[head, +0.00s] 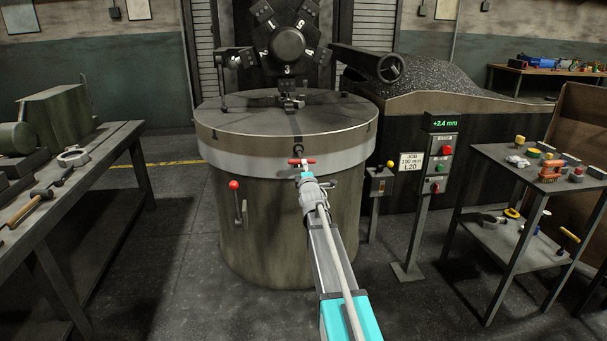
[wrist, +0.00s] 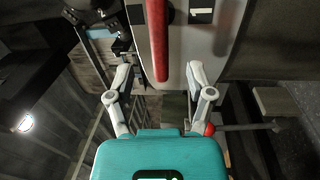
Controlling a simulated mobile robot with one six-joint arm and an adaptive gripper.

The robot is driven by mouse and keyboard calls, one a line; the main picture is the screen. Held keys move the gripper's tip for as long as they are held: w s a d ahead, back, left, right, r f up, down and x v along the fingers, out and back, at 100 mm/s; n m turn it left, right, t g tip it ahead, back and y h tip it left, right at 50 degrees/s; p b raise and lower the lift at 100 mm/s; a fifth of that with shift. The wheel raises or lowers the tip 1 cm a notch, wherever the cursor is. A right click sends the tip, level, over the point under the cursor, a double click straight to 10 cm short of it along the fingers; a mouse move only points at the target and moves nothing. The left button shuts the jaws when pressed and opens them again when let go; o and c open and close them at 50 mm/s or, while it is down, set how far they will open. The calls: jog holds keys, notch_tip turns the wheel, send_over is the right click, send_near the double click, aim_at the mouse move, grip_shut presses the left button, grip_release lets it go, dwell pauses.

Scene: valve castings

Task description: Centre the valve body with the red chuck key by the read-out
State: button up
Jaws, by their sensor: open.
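The red chuck key (head: 302,161) sticks out at the front of the big round machine table (head: 225,125), its crossbar level. In the wrist view the red bar (wrist: 159,45) runs down from the top edge, its near end between my fingers. My gripper (head: 306,177) is open just in front of the key; the wrist view shows both fingers (wrist: 160,72) spread, with a gap on each side of the bar. The green read-out (head: 444,123) shows +2.4 mm. I cannot clearly make out a valve body on the table.
A red-knobbed lever (head: 235,186) is on the table's side. A button post (head: 437,170) and a yellow-knobbed post (head: 380,190) stand at right. A numbered turret (head: 289,45) hangs above.

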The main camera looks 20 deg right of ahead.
jog(key=shift+p+x, duration=0.3)
jog(key=shift+x, duration=2.7)
grip_shut()
